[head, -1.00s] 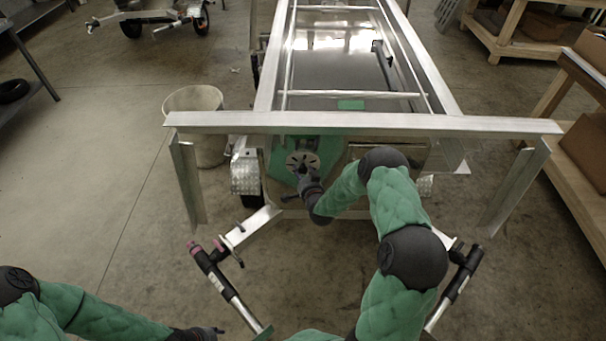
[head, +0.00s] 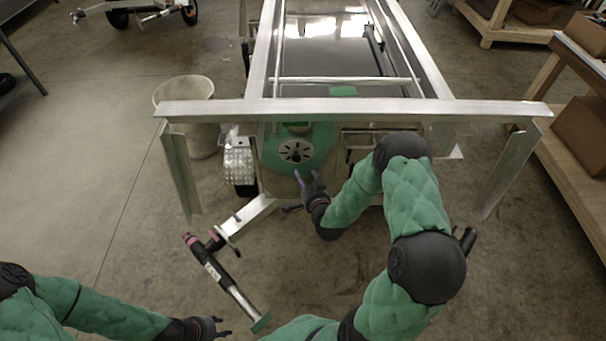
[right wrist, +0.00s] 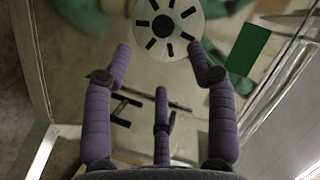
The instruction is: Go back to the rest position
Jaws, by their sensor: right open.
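My right gripper (head: 307,182) is open and empty in the head view, in front of a slotted metal disc (head: 296,151) on a green plate (head: 318,138) at the trailer's near end. In the right wrist view its fingers (right wrist: 165,75) are spread apart, with the slotted disc (right wrist: 165,22) beyond their tips and nothing between them. My left gripper (head: 216,328) is at the bottom left of the head view, low and away from the trailer. Its small dark fingers appear spread, with nothing seen between them.
The aluminium trailer frame (head: 350,109) spans the middle, with angled legs at both sides. A pale bucket (head: 187,88) stands to its left. Wooden shelving (head: 560,130) holds boxes on the right. Open floor is at left.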

